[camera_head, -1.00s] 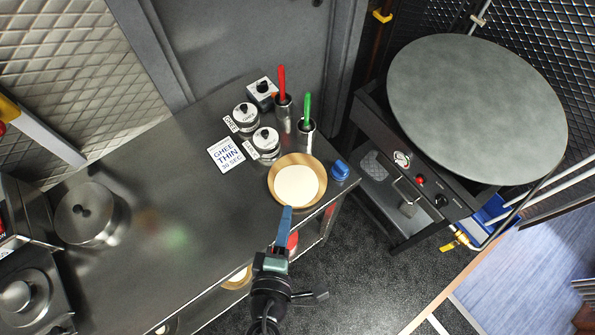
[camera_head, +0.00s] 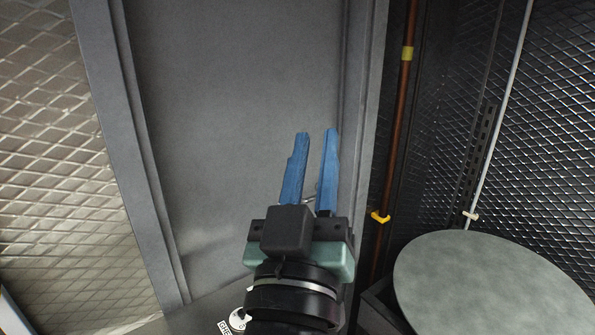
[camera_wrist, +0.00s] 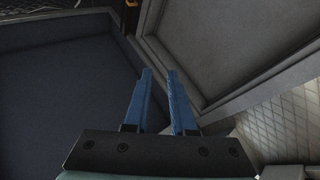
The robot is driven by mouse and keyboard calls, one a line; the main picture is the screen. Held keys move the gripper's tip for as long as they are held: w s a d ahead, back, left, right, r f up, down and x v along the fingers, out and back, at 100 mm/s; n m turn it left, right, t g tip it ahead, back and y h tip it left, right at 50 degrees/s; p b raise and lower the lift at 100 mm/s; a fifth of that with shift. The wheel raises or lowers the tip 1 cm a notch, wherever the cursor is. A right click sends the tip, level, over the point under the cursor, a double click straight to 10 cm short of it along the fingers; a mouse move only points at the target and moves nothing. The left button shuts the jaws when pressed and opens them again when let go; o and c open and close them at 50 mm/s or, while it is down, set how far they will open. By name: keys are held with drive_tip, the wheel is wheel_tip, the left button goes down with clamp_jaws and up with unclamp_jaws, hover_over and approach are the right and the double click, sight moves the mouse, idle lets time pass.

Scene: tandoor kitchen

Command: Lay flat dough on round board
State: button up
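My gripper (camera_head: 316,140) is raised in front of a grey door panel. Its two blue fingers stand apart with nothing seen between their tips. In the wrist view the gripper (camera_wrist: 159,75) also shows a clear gap between the fingers. Neither the flat dough nor the small round wooden board shows in any current view. The head view now looks too high to show most of the steel table.
A large round grey plate (camera_head: 490,285) lies at the lower right. The grey door (camera_head: 245,120) fills the middle behind my gripper. A copper pipe (camera_head: 398,130) and mesh walls stand at the right.

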drive_tip(key=s+a+r+t+y, duration=0.1)
drive_tip(key=s+r+t, duration=0.1)
drive_tip(key=s+r, duration=0.2)
drive_tip(key=s+r+m+t+y+b, duration=0.1)
drive_tip(key=s+r, duration=0.4)
drive_tip(key=r, duration=0.5)
drive_tip(key=shift+a+t+y, duration=0.35)
drive_tip(key=shift+t+y, duration=0.35)
drive_tip(key=shift+y, duration=0.1)
drive_tip(key=shift+w, duration=0.1)
drive_tip(key=shift+a, duration=0.1)
